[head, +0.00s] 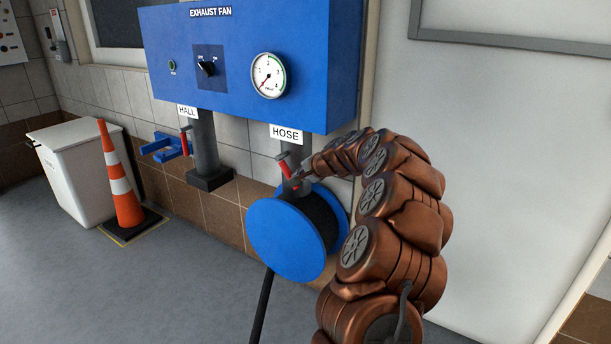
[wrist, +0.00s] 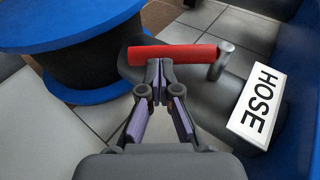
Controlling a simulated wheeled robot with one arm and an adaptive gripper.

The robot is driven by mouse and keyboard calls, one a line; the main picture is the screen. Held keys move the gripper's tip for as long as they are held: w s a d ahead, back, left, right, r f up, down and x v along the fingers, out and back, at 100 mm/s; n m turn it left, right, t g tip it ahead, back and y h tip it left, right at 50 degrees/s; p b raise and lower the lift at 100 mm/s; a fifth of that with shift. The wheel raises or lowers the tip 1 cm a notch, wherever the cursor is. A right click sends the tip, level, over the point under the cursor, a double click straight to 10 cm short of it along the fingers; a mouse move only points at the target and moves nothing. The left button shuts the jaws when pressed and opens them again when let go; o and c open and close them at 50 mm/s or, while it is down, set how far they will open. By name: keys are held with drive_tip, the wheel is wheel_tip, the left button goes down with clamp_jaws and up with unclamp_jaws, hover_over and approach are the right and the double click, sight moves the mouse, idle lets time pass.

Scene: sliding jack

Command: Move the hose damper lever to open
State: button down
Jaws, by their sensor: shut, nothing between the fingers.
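The red hose damper lever (head: 285,168) sits on the dark pipe under the HOSE sign (head: 286,133) in the head view, tilted downward. In the wrist view the red lever (wrist: 180,53) lies across the picture, with its grey pivot (wrist: 221,62) at its right end beside the HOSE sign (wrist: 257,107). My gripper (wrist: 158,82) is shut and empty, its fingertips right at the near edge of the lever's handle. I cannot tell whether they touch it. In the head view my gripper (head: 300,176) is small and partly lost against the pipe.
A blue hose reel (head: 285,240) stands just below the lever. The blue exhaust fan cabinet (head: 225,75) is above. The hall pipe with its own red lever (head: 185,140) is to the left. An orange cone (head: 120,185) and white bin (head: 75,170) stand farther left.

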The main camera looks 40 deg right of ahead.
drive_tip(key=shift+w+f, duration=0.35)
drive_tip(key=shift+w, duration=0.2)
